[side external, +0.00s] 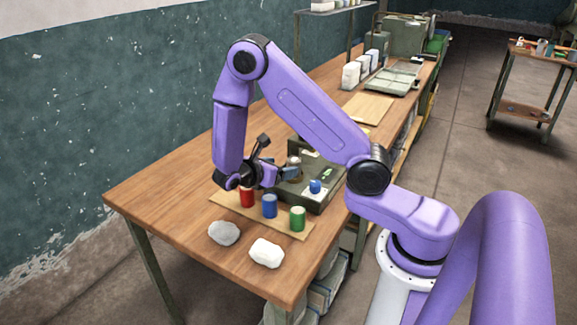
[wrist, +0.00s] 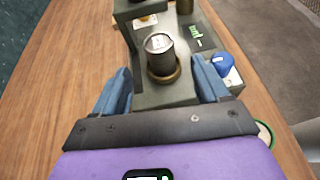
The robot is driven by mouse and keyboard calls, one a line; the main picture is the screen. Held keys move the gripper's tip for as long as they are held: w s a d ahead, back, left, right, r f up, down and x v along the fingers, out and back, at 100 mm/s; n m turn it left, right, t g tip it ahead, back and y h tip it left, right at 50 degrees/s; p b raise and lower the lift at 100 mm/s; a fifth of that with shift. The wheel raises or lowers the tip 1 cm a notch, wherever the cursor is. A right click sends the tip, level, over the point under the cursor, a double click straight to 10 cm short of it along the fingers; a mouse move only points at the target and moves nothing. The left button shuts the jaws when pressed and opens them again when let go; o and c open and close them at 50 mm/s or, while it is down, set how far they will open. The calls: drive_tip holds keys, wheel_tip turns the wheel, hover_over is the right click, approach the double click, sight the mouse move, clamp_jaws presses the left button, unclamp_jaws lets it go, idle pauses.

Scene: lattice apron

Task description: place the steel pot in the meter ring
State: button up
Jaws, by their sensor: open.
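The steel pot (wrist: 160,55), a small grey cylinder with a pale top, stands in the wrist view with its base at the brass-coloured meter ring (wrist: 166,79). The ring's near rim shows around the pot's foot, and the pot looks upright or nearly so. The ring's far side is hidden by the pot. My gripper (wrist: 162,85) is open, its blue fingers apart to the left and right of the pot, with no contact visible. In the side view, my gripper (side external: 281,171) is low at the grey-green apparatus, and the pot (side external: 293,160) is partly hidden there.
The apparatus (side external: 310,195) carries a blue knob (side external: 315,186). Red (side external: 247,197), blue (side external: 269,206) and green (side external: 297,218) cans stand on a thin board in front. Bare table (side external: 165,185) lies to the left.

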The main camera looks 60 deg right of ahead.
drive_tip(key=s+a+r+m+y, duration=0.2)
drive_tip(key=s+a+r+y, duration=0.2)
drive_tip(key=s+a+y, duration=0.3)
drive_tip(key=s+a+r+m+t+y, duration=0.1)
drive_tip(key=s+a+r+y, duration=0.4)
drive_tip(key=s, duration=1.1)
drive_tip(key=a+m+y, duration=0.1)
drive_tip(key=a+y, duration=0.1)
drive_tip(key=a, duration=0.2)
drive_tip(key=shift+a+r+t, duration=0.2)
drive_tip(key=shift+a+t, duration=0.05)
drive_tip(key=shift+t, duration=0.05)
